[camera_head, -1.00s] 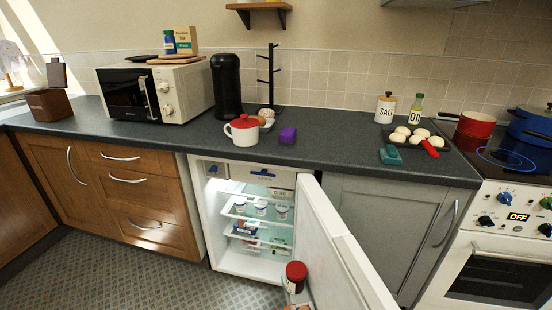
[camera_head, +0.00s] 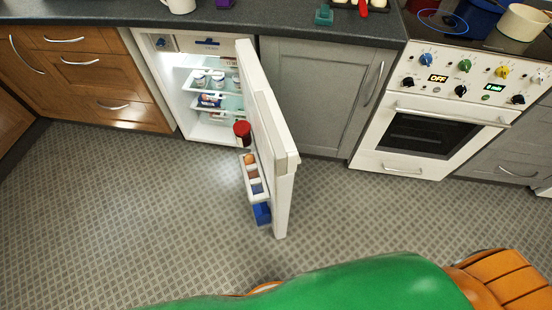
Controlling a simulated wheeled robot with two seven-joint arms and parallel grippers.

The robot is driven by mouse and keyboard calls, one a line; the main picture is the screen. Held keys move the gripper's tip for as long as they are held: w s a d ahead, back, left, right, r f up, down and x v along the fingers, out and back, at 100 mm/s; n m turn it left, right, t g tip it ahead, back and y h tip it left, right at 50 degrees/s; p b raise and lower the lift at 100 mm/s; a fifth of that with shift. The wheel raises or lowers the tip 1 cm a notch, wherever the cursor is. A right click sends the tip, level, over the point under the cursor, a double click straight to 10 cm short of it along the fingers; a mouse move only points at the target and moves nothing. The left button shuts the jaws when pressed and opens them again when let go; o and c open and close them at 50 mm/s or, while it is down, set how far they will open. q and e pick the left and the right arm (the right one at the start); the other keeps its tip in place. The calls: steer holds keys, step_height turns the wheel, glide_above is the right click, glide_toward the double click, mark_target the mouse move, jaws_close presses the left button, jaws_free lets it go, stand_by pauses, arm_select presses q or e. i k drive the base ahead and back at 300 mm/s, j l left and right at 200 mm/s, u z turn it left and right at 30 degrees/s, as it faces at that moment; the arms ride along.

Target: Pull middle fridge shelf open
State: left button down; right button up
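The small white fridge (camera_head: 187,108) stands under the counter with its door (camera_head: 268,135) swung wide open toward me. Inside, the middle shelf (camera_head: 206,95) shows below an upper shelf with white and blue cups (camera_head: 199,80); a dark blue packet (camera_head: 209,101) sits at the middle level. I cannot tell whether the shelf is pulled out at all. The door's inner racks hold a red-lidded jar (camera_head: 242,131), small brown items (camera_head: 250,166) and a blue item (camera_head: 262,213). Neither of my grippers can be made out in the view.
A large green shape and an orange one, probably my own body, fill the bottom edge. Patterned floor (camera_head: 130,210) is clear in front of the fridge. Wooden drawers (camera_head: 100,80) stand left, a grey cabinet (camera_head: 315,100) and white oven (camera_head: 430,130) right.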

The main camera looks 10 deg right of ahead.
mark_target(217, 95)
steer(key=i+l+u, duration=0.2)
steer(key=l, duration=0.2)
steer(key=i+l+u, duration=0.2)
steer(key=l, duration=0.2)
steer(key=l+u, duration=0.15)
steer(key=l, duration=0.3)
steer(key=i+l+u, duration=0.2)
steer(key=l, duration=0.25)
steer(key=k, duration=0.1)
